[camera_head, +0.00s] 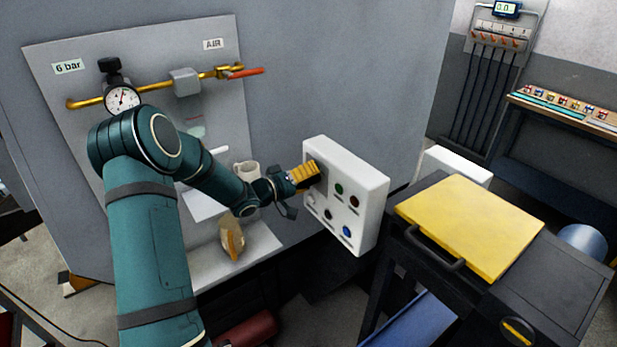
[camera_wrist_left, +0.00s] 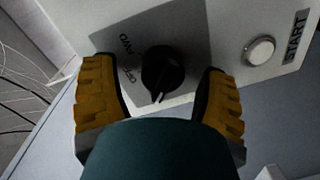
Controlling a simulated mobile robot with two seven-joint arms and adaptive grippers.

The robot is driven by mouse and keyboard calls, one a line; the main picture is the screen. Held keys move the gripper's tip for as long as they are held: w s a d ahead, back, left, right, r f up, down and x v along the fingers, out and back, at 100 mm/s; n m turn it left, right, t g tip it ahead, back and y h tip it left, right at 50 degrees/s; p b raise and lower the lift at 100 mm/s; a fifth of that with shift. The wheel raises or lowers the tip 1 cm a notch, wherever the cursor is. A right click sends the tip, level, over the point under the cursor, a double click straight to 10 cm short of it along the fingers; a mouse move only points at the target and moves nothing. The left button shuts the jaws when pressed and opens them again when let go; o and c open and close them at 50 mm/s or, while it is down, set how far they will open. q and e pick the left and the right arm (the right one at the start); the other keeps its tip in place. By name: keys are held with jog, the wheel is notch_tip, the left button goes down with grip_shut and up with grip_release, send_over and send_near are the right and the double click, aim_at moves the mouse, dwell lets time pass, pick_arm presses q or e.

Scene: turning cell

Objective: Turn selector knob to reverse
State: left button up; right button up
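A white control box (camera_head: 371,187) hangs before the grey wall in the head view. My left gripper (camera_head: 308,175) reaches its upper left part and hides the selector knob there. In the left wrist view the black selector knob (camera_wrist_left: 162,70) sits on a dark grey plate (camera_wrist_left: 187,30). The yellow-padded fingers of my left gripper (camera_wrist_left: 158,78) stand apart on either side of it, with gaps showing. A pale pointer mark on the knob faces the picture's bottom. Labels FWD and OFF lie left of it; no reverse label is readable. My right gripper is not in view.
A round button (camera_wrist_left: 260,50) marked START sits right of the knob in the wrist view. The box also carries several other buttons. A yellow lid (camera_head: 470,225) on a dark cabinet stands right of the box. A mug (camera_head: 247,171) stands behind my left arm.

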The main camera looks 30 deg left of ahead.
pick_arm(q)
jog(key=shift+a, duration=0.1)
jog(key=v, duration=1.2)
jog(key=w+d+f+g+y+b, duration=0.1)
jog(key=w+d+f+g+b, duration=0.15)
jog(key=d+f, duration=0.65)
jog(key=w+d+f+g+y+b, duration=0.15)
jog(key=d+f+b, duration=0.35)
jog(key=f, duration=0.6)
jog(key=s+d+f+m+g+b, duration=0.4)
jog(key=s+d+f+g, duration=0.5)
jog(key=s+d+f, duration=0.7)
jog(key=s+d+m, duration=0.2)
jog(key=d, duration=0.1)
jog(key=shift+s+f+g, duration=0.4)
jog(key=shift+a, duration=0.1)
